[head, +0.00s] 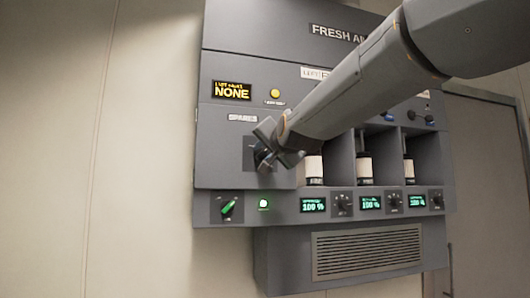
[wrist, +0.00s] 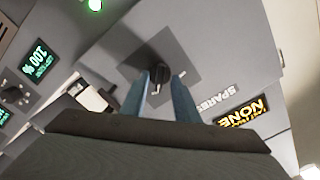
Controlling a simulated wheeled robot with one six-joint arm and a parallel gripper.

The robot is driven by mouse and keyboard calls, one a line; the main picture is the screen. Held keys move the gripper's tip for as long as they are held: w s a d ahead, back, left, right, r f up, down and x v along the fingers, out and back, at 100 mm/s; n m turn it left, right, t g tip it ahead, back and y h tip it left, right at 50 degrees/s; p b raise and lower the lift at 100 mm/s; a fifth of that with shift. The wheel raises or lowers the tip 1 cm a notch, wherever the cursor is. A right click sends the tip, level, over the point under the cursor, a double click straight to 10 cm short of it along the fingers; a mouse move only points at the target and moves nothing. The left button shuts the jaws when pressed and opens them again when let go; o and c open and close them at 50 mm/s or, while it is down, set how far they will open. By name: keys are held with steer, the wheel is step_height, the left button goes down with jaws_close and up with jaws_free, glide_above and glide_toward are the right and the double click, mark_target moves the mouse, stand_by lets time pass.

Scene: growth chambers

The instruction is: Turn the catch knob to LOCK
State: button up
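A dark knob (wrist: 160,73) sits on a square plate (wrist: 182,62) on the grey SPARES door (wrist: 112,50). In the wrist view a small pale mark shows at the knob's lower edge; no LOCK lettering is readable. My gripper (wrist: 160,78) has its two blue-grey fingers on either side of the knob. Whether they press on it or leave a small gap, I cannot tell. In the head view my gripper (head: 266,157) is at the door's plate (head: 249,152) and covers most of the knob.
A display reading NONE (head: 231,91) and a yellow button (head: 275,94) are above the door. Open bays with white-and-black containers (head: 364,168) lie to the right, close to my arm.

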jaws_close()
steer(key=shift+n, duration=0.3)
steer(key=n+p, duration=0.1)
steer(key=n, duration=0.2)
steer(key=shift+r+n, duration=0.1)
steer(key=shift+n, duration=0.2)
steer(key=n+p, duration=0.1)
steer(key=n, duration=0.2)
steer(key=shift+n, duration=0.3)
steer(key=n+p, duration=0.1)
steer(key=n, duration=0.4)
steer(key=shift+a+p, duration=0.1)
steer(key=shift+p, duration=0.3)
steer(key=n+p, duration=0.1)
steer(key=n, duration=0.4)
